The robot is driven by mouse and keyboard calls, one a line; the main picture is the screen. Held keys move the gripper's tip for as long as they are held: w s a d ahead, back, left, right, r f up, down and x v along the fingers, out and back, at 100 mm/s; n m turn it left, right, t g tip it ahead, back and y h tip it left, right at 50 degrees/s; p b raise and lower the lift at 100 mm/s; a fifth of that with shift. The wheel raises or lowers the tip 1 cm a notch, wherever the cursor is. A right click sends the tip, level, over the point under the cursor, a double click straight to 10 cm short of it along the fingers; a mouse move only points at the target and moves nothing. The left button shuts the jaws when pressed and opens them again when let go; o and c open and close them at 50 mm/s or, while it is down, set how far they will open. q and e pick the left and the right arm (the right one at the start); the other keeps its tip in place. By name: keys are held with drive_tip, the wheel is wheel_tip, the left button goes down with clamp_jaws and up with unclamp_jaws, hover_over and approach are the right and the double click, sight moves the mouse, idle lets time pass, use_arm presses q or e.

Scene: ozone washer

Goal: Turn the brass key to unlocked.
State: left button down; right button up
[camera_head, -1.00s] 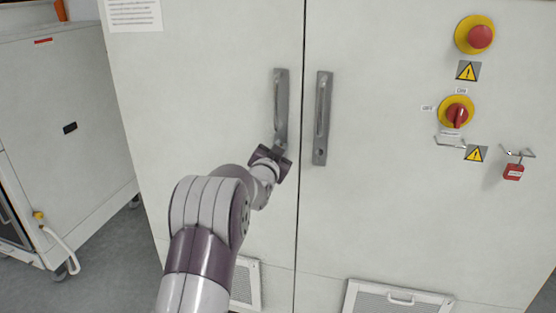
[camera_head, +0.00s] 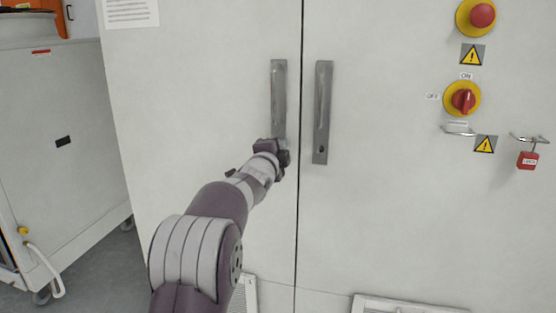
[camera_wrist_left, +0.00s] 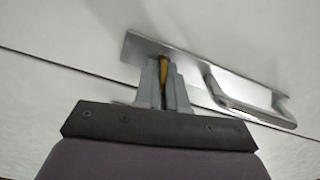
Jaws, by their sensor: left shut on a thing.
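The brass key (camera_wrist_left: 164,72) shows in the left wrist view as a small yellow-brown piece between my fingers, at the end of a grey door handle plate (camera_wrist_left: 150,50). My left gripper (camera_wrist_left: 166,82) is shut on the key. In the head view my left gripper (camera_head: 278,146) is at the lower end of the left door handle (camera_head: 278,95), and its wrist hides the key there. The key's exact angle is hard to tell. My right gripper is not in view.
The right door handle (camera_head: 322,110) is close to the right of my gripper. Farther right are a red rotary switch (camera_head: 463,99), an emergency button (camera_head: 481,16) and a red padlock (camera_head: 527,160). A grey wheeled cabinet (camera_head: 60,150) stands at left.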

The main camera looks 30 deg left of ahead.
use_arm(q)
drive_tip(key=shift+f+m+b, duration=0.1)
drive_tip(key=shift+m+b, duration=0.75)
drive_tip(key=shift+m, duration=0.25)
drive_tip(key=c, duration=1.3)
unclamp_jaws()
drive_tip(key=v, duration=1.2)
drive_tip(key=shift+s+b, duration=0.35)
drive_tip(key=shift+b, duration=0.1)
